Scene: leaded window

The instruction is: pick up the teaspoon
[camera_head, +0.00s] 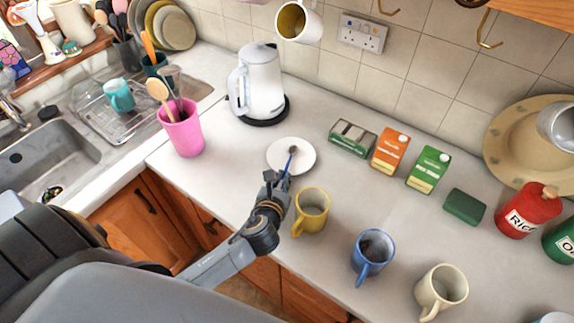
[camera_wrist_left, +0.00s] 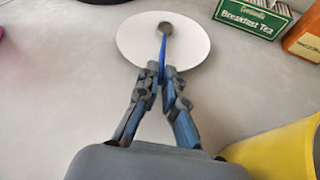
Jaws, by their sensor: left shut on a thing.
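The teaspoon (camera_head: 292,150) has a blue handle and a dark metal bowl. It also shows in the left wrist view (camera_wrist_left: 164,42), bowl pointing away from me, over the white saucer (camera_head: 304,166). The saucer lies on the worktop and also shows in the left wrist view (camera_wrist_left: 190,50). My left gripper (camera_head: 282,176) is at the saucer's near edge. In the left wrist view its fingertips (camera_wrist_left: 161,76) are shut on the spoon's handle. I cannot tell whether the spoon's bowl touches the saucer. My right gripper is not in view.
A yellow mug (camera_head: 311,211) stands close to the right of my left gripper. A blue mug (camera_head: 372,256) and a cream mug (camera_head: 441,288) stand further right. A white kettle (camera_head: 259,82) is behind the saucer, a pink utensil pot (camera_head: 184,134) left. Boxes (camera_head: 390,151) stand behind right.

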